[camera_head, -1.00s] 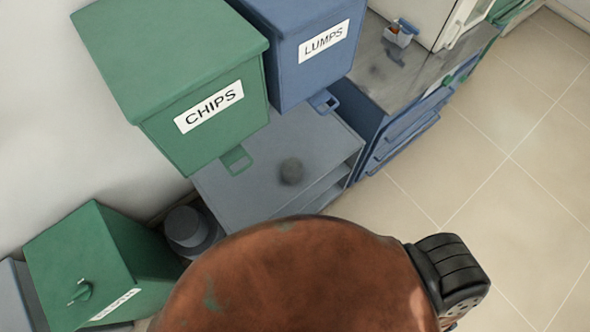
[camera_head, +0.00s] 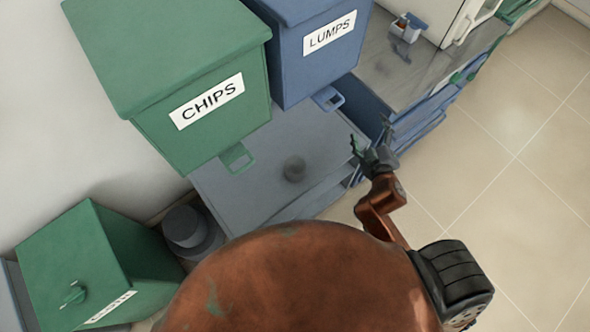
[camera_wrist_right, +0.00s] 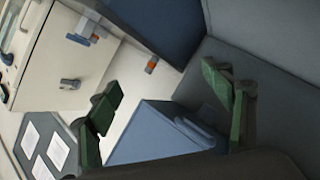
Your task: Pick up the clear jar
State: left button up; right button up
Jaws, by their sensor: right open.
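I cannot make out a clear jar for certain in either view. My right gripper (camera_head: 370,142) is in the head view, at the right edge of the grey bench under the bins, with its fingers apart and nothing between them. In the right wrist view the two green fingers of this gripper (camera_wrist_right: 161,84) are spread wide. A dark round patch (camera_head: 294,169) shows on the grey bench top to the left of the gripper; I cannot tell whether it is an object or a mark. My left gripper is not in view.
A green CHIPS bin (camera_head: 200,115) and a blue LUMPS bin (camera_head: 310,60) stand at the back of the bench (camera_head: 250,195). A small holder (camera_head: 406,28) stands on the worktop (camera_head: 400,72) by a pale cabinet (camera_head: 447,15). Tiled floor (camera_head: 490,170) is clear at right.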

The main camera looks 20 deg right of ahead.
jog(key=w+a+r+n+t+y, duration=0.25)
jog(key=a+r+n+y, duration=0.25)
jog(key=a+r+n, duration=0.3)
jog(key=w+a+r+n+t+y, duration=0.1)
jog(key=a+r+n+t+y, duration=0.4)
jog(key=a+r, duration=0.45)
jog(key=s+a+n+g+y, duration=0.4)
jog(key=a+n+g+y, duration=0.45)
jog(key=a+n, duration=0.45)
jog(key=s+a+f+n+g, duration=0.1)
jog(key=f+n+g, duration=0.1)
jog(key=f, duration=0.1)
jog(key=s+a+f+n+g, duration=0.1)
jog(key=f+n+g, duration=0.1)
jog(key=f+n, duration=0.1)
jog(key=s+a+f+n+g+h, duration=0.1)
jog(key=s+a+f+n+g, duration=0.1)
jog(key=f+n, duration=0.1)
jog(key=shift+a+f, duration=0.1)
jog(key=shift+f, duration=0.75)
jog(key=n+g+h+b, duration=0.2)
jog(key=n+h, duration=0.2)
jog(key=h, duration=0.5)
send_over(295, 173)
notch_tip(295, 173, down, 21)
jog(key=shift+f, duration=0.15)
